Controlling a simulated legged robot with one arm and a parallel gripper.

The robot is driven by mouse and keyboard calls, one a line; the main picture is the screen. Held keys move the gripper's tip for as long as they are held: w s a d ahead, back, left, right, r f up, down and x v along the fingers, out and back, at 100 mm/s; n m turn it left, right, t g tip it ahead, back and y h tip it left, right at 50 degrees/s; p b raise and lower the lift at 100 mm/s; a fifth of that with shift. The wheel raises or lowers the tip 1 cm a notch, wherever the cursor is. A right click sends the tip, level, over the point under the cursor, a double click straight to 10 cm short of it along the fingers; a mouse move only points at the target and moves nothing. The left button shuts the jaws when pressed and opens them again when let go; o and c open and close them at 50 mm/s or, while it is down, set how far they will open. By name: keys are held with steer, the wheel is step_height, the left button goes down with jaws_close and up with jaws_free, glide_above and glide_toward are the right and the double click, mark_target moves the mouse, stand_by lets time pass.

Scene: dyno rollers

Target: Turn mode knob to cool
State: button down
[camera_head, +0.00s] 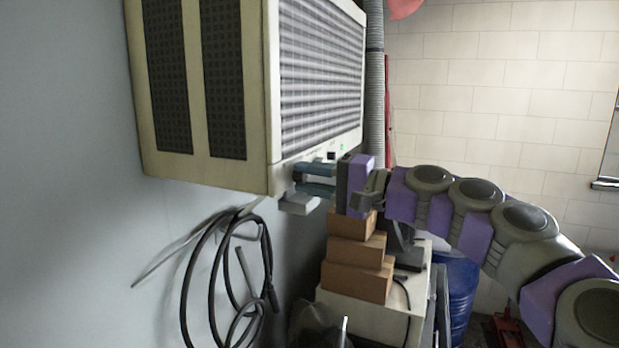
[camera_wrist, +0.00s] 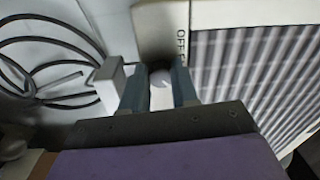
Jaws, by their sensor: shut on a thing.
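The air conditioner (camera_head: 209,95) is a cream wall unit with a slatted front, at the upper left of the head view. My gripper (camera_head: 300,180) reaches its lower front edge from the right, its blue-grey fingers against the control strip. In the wrist view, my gripper (camera_wrist: 161,72) is shut on the mode knob (camera_wrist: 160,79), a pale rounded piece partly hidden between the fingers. The word OFF is printed on the cream panel (camera_wrist: 207,15) just right of the fingers. The knob's pointer and its setting cannot be made out. In the head view the fingers hide the knob.
A green light (camera_head: 341,147) shows on the unit's front. Stacked cardboard boxes (camera_head: 357,281) stand below my gripper. Black cable loops (camera_head: 187,300) hang on the wall at left. A grey hose (camera_head: 375,90) runs vertically behind the unit. A blue barrel (camera_head: 459,290) stands behind the boxes.

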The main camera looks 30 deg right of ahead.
steer(key=c, duration=1.3)
jaws_free()
steer(key=o, duration=0.4)
steer(key=shift+w+d+f, duration=0.1)
steer(key=shift+w+d, duration=0.05)
steer(key=shift+d, duration=0.1)
steer(key=shift+o, duration=0.2)
steer(key=shift+d, duration=0.1)
steer(key=b+v, duration=0.3)
steer(key=v, duration=1.4)
steer(key=shift+d, duration=0.3)
steer(key=shift+f, duration=0.15)
